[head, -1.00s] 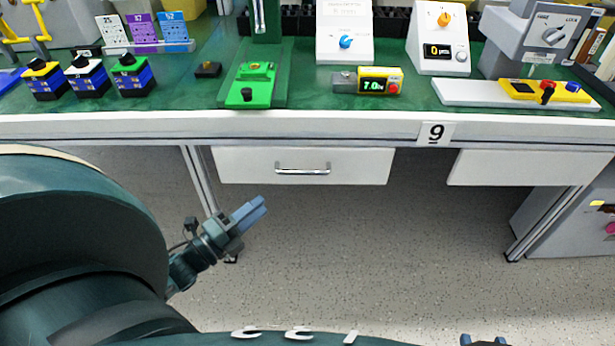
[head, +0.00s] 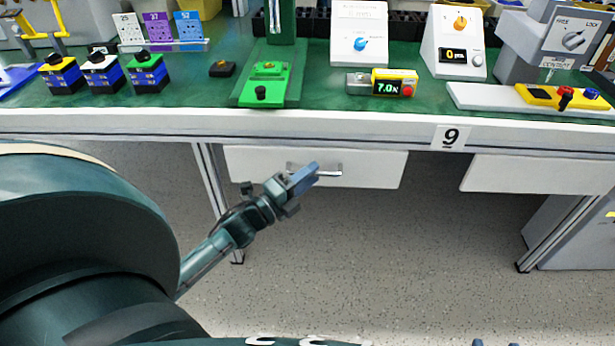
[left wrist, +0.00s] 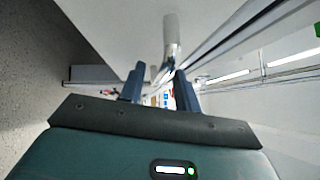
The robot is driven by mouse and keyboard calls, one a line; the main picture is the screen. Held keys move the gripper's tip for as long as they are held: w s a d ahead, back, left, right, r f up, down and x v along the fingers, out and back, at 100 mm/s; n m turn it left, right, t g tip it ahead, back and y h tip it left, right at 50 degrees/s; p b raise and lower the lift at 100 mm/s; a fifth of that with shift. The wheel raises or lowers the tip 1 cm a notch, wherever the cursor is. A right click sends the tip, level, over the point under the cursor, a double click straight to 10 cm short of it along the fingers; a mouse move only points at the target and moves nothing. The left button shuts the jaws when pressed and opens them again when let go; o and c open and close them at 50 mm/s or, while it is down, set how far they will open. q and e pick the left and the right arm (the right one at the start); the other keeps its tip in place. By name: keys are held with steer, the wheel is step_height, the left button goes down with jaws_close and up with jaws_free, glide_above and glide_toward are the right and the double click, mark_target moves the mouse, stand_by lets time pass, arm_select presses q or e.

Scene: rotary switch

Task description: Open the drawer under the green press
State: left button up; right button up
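The green press (head: 266,84) stands on the bench top. Under it is a white drawer (head: 375,172), its front flush below the bench edge, with a metal bar handle (head: 332,172). My left gripper (head: 308,178) is in front of the drawer and covers part of the handle. In the left wrist view my left gripper (left wrist: 160,88) has its fingers apart with nothing held between them; a pale bar, probably the handle (left wrist: 171,35), lies ahead of them. Whether they touch it is unclear. Only the tips of my right gripper (head: 496,344) show at the bottom edge, apart.
A second white drawer (head: 535,174) is at the right, beside a grey cabinet (head: 565,240). A bench leg (head: 212,185) stands left of the first drawer. The bench top (head: 330,112) holds several devices. The floor (head: 400,260) below is clear.

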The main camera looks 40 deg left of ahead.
arm_select(q)
jaws_close()
stand_by(0.4)
steer(key=shift+s, duration=0.1)
